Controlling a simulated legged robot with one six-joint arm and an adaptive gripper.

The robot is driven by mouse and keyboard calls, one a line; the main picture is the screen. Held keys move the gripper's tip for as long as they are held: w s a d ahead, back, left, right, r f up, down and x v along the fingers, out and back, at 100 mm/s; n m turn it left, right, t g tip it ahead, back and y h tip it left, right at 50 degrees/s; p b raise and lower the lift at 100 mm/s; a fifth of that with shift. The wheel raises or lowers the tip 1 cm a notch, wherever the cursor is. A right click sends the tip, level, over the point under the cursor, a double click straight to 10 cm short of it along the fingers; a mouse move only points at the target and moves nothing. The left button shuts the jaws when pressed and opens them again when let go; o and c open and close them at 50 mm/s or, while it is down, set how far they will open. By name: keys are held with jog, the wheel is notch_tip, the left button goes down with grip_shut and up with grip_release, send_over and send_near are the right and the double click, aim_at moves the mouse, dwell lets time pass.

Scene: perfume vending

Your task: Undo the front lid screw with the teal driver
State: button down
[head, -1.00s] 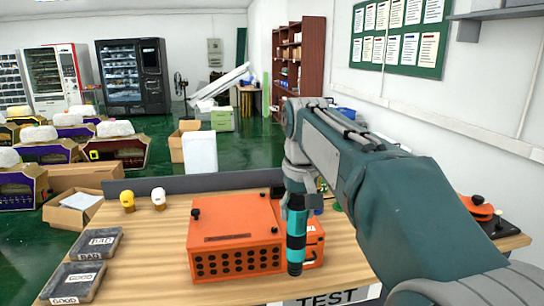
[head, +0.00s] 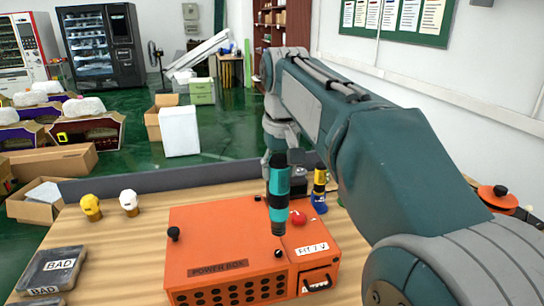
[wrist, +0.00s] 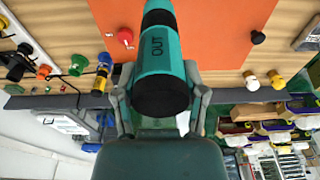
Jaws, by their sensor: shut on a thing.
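My gripper (wrist: 160,100) is shut on the teal driver (head: 279,186), which has a black band and black ends. In the wrist view the driver (wrist: 160,58) reads OUT, and a finger shows on each side of it. In the head view it hangs nearly upright over the right part of the orange power box (head: 215,225), its lower end near the lid. A small dark screw (head: 278,253) shows at the lid's front, just below the tip. I cannot tell whether the tip touches anything. A black knob (head: 174,233) stands at the lid's left.
A red button (head: 298,217) and a yellow-and-blue driver (head: 319,190) stand right of the teal driver. The BAD tray (head: 52,268) is at front left. Yellow (head: 91,207) and white (head: 129,202) capped items stand at back left. A low grey barrier (head: 150,183) edges the table.

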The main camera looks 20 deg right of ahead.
aim_at(279, 194)
jog(key=shift+w, duration=0.15)
jog(key=shift+f, duration=3.05)
